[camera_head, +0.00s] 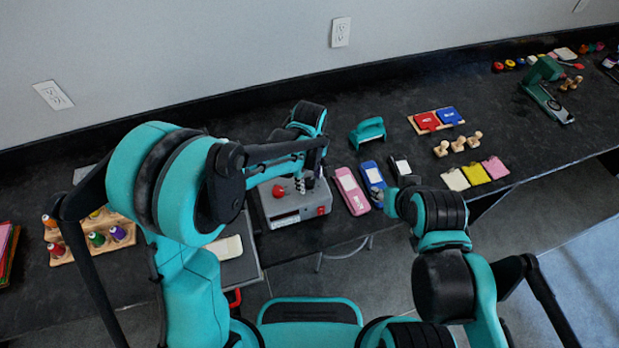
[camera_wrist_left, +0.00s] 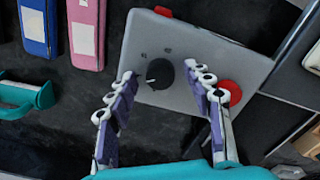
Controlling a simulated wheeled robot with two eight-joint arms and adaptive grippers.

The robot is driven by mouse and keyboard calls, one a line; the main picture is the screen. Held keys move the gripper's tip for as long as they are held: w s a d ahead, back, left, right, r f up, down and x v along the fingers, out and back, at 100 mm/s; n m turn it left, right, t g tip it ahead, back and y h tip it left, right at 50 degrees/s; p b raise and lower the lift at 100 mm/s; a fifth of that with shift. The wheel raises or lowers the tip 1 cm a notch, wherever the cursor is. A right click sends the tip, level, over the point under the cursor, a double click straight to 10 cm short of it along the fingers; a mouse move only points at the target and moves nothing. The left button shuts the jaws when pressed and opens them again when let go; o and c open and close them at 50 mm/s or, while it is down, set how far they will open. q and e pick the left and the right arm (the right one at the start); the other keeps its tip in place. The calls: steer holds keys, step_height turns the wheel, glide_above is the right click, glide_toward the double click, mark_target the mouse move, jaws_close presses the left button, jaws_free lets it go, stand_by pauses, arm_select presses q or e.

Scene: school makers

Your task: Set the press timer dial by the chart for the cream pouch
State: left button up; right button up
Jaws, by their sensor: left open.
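The timer box (camera_head: 291,212) is a grey box with a red button, standing left of the pink case in the head view. In the left wrist view the grey box face (camera_wrist_left: 190,40) carries a black dial (camera_wrist_left: 160,74) with a pale pointer mark toward the left and small unreadable markings above it. My left gripper (camera_wrist_left: 167,78) is open, its fingertips on either side of the dial in that view; contact cannot be told. In the head view the left gripper (camera_head: 304,181) is over the box. A cream pouch (camera_head: 228,248) lies on a grey plate at the left. No readable chart shows.
A red button (camera_wrist_left: 230,92) sits beside the right finger. Pink (camera_head: 352,191) and blue (camera_head: 372,183) cases and a teal handled tool (camera_head: 367,132) stand to the right. Cream, yellow and pink pouches (camera_head: 474,173) lie farther right. A spool rack (camera_head: 92,238) is at left.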

arm_select(q)
steer(key=c, duration=1.2)
steer(key=shift+o, duration=0.2)
steer(key=shift+m, duration=0.4)
steer(key=m, duration=0.3)
steer(key=shift+m+b, duration=0.35)
steer(key=shift+m, duration=0.05)
steer(key=m, duration=0.5)
steer(key=shift+b, duration=0.3)
steer(key=m, duration=0.7)
steer(key=shift+m, duration=0.3)
steer(key=m, duration=0.6)
steer(key=shift+m+b, duration=0.3)
steer(key=shift+b, duration=0.1)
